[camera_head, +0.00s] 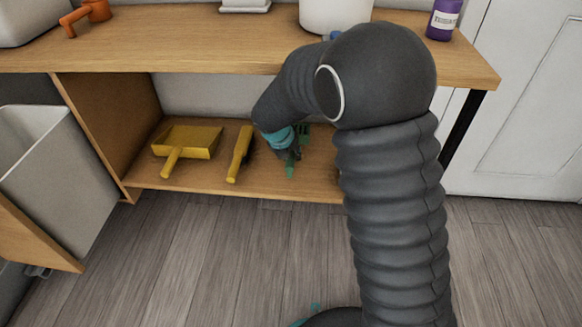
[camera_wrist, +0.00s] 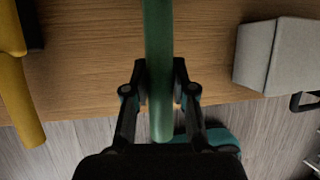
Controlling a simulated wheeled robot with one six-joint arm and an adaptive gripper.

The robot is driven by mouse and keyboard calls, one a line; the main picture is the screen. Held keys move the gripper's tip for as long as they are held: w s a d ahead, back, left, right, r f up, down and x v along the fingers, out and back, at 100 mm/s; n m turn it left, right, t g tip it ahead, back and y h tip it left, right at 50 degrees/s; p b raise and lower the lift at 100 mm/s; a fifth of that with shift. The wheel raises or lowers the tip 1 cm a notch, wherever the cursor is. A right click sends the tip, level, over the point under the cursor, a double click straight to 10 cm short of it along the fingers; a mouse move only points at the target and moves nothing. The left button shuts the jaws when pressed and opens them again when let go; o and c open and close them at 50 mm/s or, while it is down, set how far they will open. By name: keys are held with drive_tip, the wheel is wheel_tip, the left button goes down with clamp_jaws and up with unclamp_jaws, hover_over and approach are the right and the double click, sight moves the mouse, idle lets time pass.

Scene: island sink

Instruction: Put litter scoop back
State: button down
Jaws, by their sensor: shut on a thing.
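The green litter scoop (camera_head: 290,170) is at the lower shelf, its handle toward the shelf's front edge and its slotted head (camera_head: 303,133) farther back. My arm and gripper hide part of it. In the wrist view its green handle (camera_wrist: 159,35) runs straight between my fingers. My gripper (camera_wrist: 159,88) is shut on this handle. In the head view my gripper (camera_head: 290,152) is low over the shelf, right of the yellow brush. I cannot tell whether the scoop rests on the shelf or hangs just above it.
A yellow dustpan (camera_head: 188,141) and yellow brush (camera_head: 239,155) lie left on the lower shelf (camera_head: 318,184). A grey box (camera_wrist: 272,58) stands to the right in the wrist view. The wooden counter (camera_head: 190,42) overhangs the shelf. A pale bin (camera_head: 50,180) is at far left.

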wheel_tip(320, 180, down, 5)
drive_tip(key=shift+r+b, duration=0.1)
drive_tip(key=shift+b, duration=0.8)
drive_tip(key=shift+w+f, duration=0.2)
drive_tip(key=shift+f, duration=0.1)
drive_tip(key=shift+r, duration=0.1)
drive_tip(key=c, duration=1)
unclamp_jaws()
drive_tip(key=shift+o, duration=0.2)
